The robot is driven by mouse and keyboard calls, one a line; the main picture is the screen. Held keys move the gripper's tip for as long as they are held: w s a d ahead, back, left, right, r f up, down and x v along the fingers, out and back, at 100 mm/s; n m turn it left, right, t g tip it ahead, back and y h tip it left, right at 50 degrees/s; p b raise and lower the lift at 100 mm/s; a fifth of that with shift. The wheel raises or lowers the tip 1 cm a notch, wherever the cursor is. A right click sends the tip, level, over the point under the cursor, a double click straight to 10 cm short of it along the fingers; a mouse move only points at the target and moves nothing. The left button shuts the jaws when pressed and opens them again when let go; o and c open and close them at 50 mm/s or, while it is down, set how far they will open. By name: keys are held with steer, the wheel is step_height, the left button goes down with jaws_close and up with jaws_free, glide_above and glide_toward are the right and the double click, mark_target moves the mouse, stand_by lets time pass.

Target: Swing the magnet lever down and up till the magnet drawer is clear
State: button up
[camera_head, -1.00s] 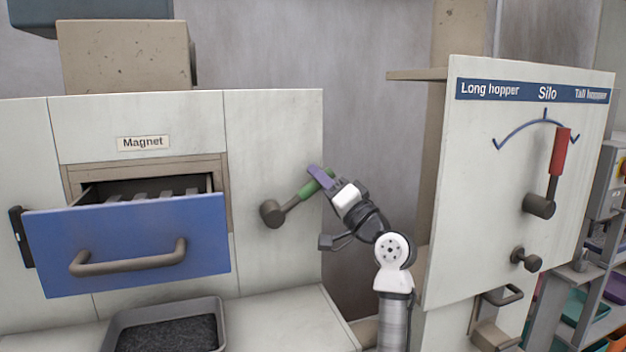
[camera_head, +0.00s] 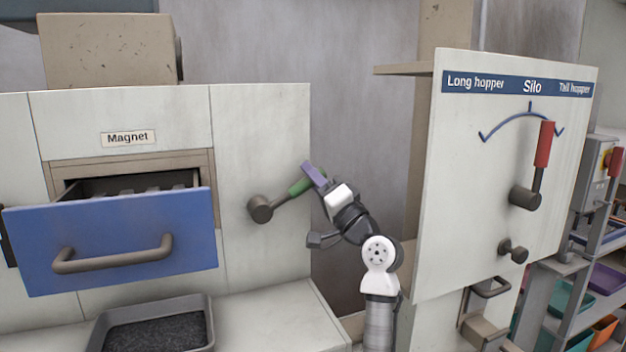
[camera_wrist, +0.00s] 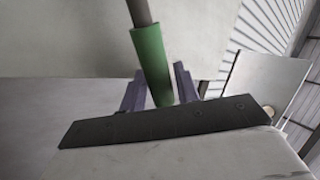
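The magnet lever has a green grip (camera_head: 299,186) on a dark hub (camera_head: 260,208), and it points up and to the right. My gripper (camera_head: 314,176) is at the grip's outer end, its purple fingers around it. The blue magnet drawer (camera_head: 115,230) is pulled out. Grey bars (camera_head: 130,187) show inside; whether anything clings to them is too small to tell.
A grey tray (camera_head: 207,318) of dark pellets stands under the drawer. To the right is the Silo panel (camera_head: 465,190) with a red-handled lever (camera_head: 543,145) and a small knob (camera_head: 513,250). Shelves with coloured bins (camera_head: 572,290) stand at the far right.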

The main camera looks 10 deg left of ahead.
steer(key=shift+f, duration=0.1)
steer(key=shift+s+d+f, duration=0.2)
steer(key=shift+s+d, duration=0.05)
steer(key=b+v, duration=0.4)
steer(key=v, duration=0.9)
steer(key=shift+b, duration=0.35)
steer(key=shift+d+r, duration=0.1)
steer(key=shift+r, duration=0.05)
